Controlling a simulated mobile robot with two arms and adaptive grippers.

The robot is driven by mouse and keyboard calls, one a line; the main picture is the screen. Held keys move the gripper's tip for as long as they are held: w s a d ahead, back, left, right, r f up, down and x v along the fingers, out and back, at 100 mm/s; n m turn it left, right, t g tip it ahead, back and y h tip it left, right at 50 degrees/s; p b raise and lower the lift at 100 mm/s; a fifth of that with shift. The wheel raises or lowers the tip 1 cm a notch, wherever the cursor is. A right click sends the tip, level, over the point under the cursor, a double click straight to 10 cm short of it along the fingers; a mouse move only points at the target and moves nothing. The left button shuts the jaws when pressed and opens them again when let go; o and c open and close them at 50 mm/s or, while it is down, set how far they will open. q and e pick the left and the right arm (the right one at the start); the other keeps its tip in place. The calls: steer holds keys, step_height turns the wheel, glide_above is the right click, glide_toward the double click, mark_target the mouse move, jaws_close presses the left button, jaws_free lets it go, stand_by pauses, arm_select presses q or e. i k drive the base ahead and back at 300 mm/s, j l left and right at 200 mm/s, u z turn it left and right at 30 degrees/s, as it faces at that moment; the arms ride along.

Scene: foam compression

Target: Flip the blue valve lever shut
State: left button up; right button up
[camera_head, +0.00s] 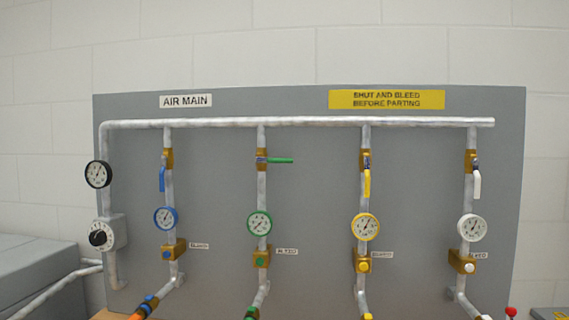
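The blue valve lever (162,179) hangs down along its vertical pipe, on the leftmost of the branch pipes. Its brass valve body (168,159) sits just above it. A blue-rimmed gauge (166,218) is below the lever, and a brass block with a blue button (167,254) is below the gauge. Neither of my grippers shows in the head view.
The green lever (281,160) points sideways to the right. The yellow lever (367,184) and white lever (477,184) hang down. All sit on a grey panel (320,200). A grey box (40,270) stands at lower left. The space before the panel looks clear.

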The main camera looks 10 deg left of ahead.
mark_target(162, 181)
steer(key=i+u, duration=0.2)
steer(key=u, duration=0.3)
steer(key=i+u, duration=0.15)
steer(key=u, duration=0.35)
